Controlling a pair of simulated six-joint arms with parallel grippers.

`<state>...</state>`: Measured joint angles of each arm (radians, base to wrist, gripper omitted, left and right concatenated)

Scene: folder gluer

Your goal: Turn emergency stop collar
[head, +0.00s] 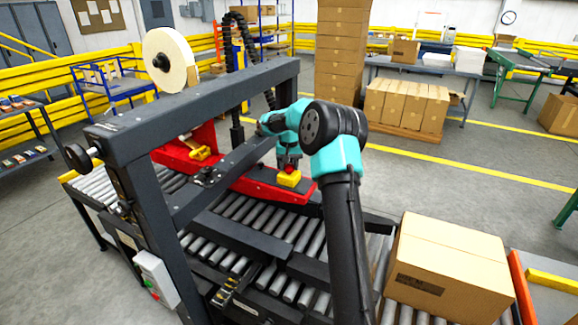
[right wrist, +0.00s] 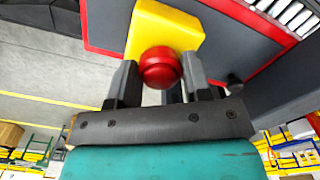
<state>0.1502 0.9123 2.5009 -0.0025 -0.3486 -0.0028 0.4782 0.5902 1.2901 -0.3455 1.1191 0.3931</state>
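The emergency stop is a red round knob (right wrist: 160,67) on a yellow box (right wrist: 172,28). In the head view the yellow box (head: 289,179) sits on the dark top of the red-edged beam across the conveyor, with a little of the red knob showing above it. My right gripper (head: 289,160) is over the box, pointing down at it. In the right wrist view the fingers of my right gripper (right wrist: 160,75) stand apart, one on each side of the red knob. Whether they press on it cannot be told. My left gripper is not in view.
A dark machine frame (head: 205,93) with a tape roll (head: 170,62) rises left of my right arm. A cardboard box (head: 448,265) rests on the rollers at right. A grey control box (head: 156,279) hangs on the near frame leg.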

